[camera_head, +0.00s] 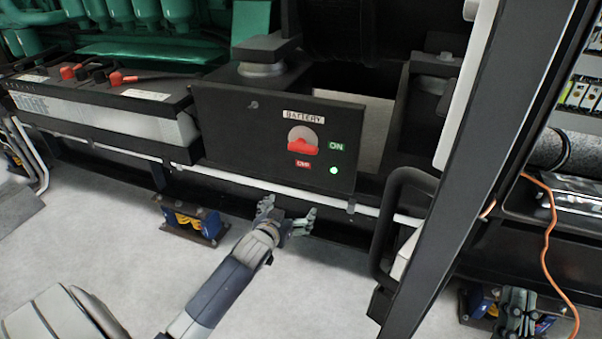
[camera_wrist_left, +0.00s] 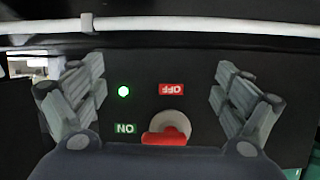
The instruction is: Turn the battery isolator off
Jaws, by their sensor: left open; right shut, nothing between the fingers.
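The battery isolator is a red handle (camera_head: 303,147) on a pale round disc, set in a black panel (camera_head: 235,120) under a "BATTERY" label. A green "ON" label (camera_head: 336,147) is to its right, and a red "OFF" label (camera_head: 302,163) is below it. A green lamp (camera_head: 333,170) is lit. My left gripper (camera_head: 290,210) is open and empty, in front of and below the panel. In the left wrist view, the red handle (camera_wrist_left: 165,138) shows upside down, partly hidden by my gripper body, between the spread fingers. My right gripper (camera_head: 515,312) is shut and empty at the lower right.
A white pipe (camera_head: 265,185) runs under the panel. A battery (camera_head: 110,110) with red terminals is at left. A black post (camera_head: 455,170) and curved handle (camera_head: 385,215) stand right of the panel. An orange cable (camera_head: 549,240) hangs at right.

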